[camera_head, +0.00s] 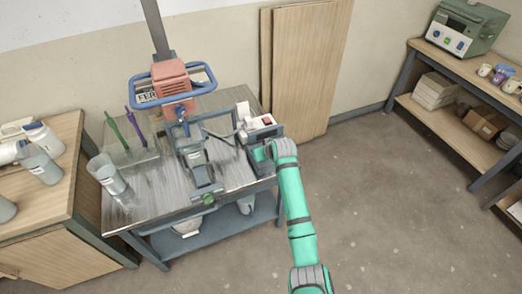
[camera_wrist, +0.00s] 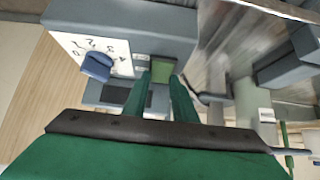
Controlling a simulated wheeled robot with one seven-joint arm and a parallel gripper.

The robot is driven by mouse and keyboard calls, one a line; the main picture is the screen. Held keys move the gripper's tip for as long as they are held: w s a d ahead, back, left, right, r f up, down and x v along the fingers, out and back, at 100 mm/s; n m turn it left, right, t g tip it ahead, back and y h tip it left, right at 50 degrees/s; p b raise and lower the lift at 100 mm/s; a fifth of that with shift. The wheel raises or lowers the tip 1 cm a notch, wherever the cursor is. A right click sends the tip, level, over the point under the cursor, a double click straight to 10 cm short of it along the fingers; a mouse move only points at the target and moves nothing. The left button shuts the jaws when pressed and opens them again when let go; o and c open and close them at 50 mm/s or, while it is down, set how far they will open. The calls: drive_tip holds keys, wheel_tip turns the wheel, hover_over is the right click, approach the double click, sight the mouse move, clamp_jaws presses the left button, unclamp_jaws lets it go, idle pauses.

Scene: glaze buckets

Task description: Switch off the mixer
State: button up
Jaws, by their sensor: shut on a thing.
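The mixer (camera_head: 174,80) is an orange-red motor head with a blue ring handle, hung on a grey pole over the steel-topped bench. A grey control box (camera_head: 262,132) stands at the bench's right end, with a white panel and a red part on it. In the wrist view the control box (camera_wrist: 160,25) shows a numbered white dial plate with a blue knob (camera_wrist: 97,66). Beside the plate is a green switch-like part (camera_wrist: 162,72). My gripper (camera_wrist: 161,85) has its green fingers shut on this green part. In the head view my wrist largely hides the fingers.
The steel bench (camera_head: 140,190) also holds a clear beaker (camera_head: 106,175) and upright purple and green tools (camera_head: 123,128). A wooden cabinet (camera_head: 50,215) with bottles stands left. Shelving with a green device (camera_head: 466,27) stands right. The floor between is clear.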

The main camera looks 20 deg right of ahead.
idle(0.3)
drive_tip(key=o, duration=1)
drive_tip(key=shift+o, duration=0.2)
drive_tip(key=v, duration=1)
drive_tip(key=shift+s+r, duration=0.25)
drive_tip(key=shift+s, duration=0.1)
